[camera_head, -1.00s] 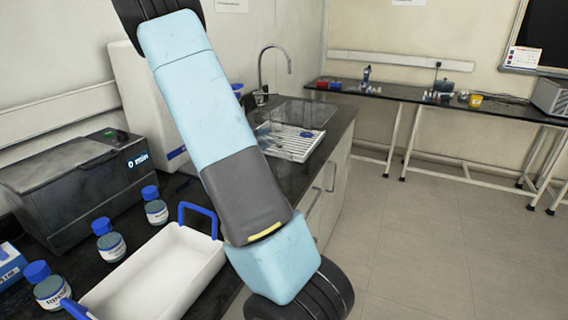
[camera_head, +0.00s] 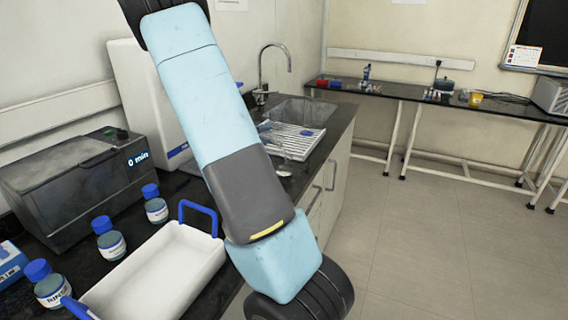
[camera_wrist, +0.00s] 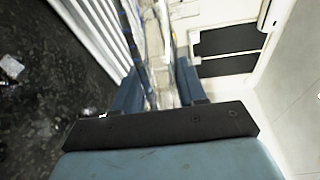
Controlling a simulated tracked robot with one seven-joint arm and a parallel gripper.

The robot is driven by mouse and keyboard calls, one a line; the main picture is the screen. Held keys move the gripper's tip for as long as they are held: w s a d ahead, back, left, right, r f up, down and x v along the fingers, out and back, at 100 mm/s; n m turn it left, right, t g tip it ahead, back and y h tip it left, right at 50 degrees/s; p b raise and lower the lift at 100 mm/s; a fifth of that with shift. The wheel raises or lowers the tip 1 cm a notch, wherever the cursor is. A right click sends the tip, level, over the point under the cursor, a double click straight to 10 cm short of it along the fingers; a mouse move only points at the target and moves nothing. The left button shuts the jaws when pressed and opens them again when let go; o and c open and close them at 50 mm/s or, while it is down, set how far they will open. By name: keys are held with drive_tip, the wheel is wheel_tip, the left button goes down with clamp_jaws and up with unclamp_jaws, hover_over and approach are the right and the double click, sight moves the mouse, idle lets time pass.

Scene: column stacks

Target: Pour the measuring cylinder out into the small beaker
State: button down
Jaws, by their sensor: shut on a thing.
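My gripper (camera_wrist: 158,88) shows in the wrist view with its blue fingers closed on a clear, glassy upright-sided thing, which looks like the measuring cylinder (camera_wrist: 158,45). Its far end and any liquid in it are too blurred to make out. In the head view my arm hides the gripper. A faint clear shape shows beside the arm, in front of the drainer, but I cannot tell what it is. I cannot make out the small beaker for certain in either view. A small pale object (camera_wrist: 12,66) lies on the dark counter in the wrist view, too blurred to name.
A white ribbed drainer (camera_head: 300,139) lies by the sink (camera_head: 305,110) and tap (camera_head: 262,68); it also shows in the wrist view (camera_wrist: 92,25). A white tray (camera_head: 160,268) with blue handles, several blue-capped bottles (camera_head: 110,243) and a grey bath (camera_head: 75,180) crowd the left counter.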

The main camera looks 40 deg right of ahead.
drive_tip(key=shift+r+m, duration=0.35)
drive_tip(key=shift+m, duration=0.05)
